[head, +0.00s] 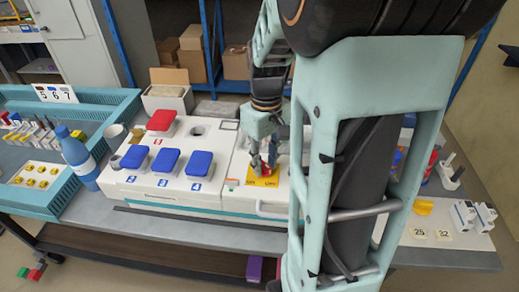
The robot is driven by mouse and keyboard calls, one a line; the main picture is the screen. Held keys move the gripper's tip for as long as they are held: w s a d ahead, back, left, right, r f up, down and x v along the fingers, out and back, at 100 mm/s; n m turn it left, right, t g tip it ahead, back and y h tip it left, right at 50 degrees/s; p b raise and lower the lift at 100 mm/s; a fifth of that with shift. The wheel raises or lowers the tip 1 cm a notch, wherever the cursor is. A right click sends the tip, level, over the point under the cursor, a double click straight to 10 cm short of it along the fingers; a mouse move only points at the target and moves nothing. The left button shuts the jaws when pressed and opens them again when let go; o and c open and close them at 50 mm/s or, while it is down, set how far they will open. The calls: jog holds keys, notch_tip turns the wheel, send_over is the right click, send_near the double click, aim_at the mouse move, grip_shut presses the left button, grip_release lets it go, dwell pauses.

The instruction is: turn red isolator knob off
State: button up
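The red isolator knob (265,170) shows only as a small patch of red on a yellow plate (262,181) with dark lettering, on the white box in the middle of the bench. My gripper (264,163) points down over the plate from above. Its two fingers are a little apart, one on each side of the red patch. The fingers hide most of the knob, so its angle does not show. I cannot tell whether the fingers touch it.
Left of the plate, the white box (210,160) carries a red-lidded socket (161,121) and several blue-lidded ones. A blue bottle (78,158) stands at the left beside a teal tray (45,203). My arm covers the right middle. White devices (475,215) stand at the far right.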

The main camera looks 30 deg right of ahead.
aim_at(265, 164)
notch_tip(265, 164, up, 12)
dwell(0.4)
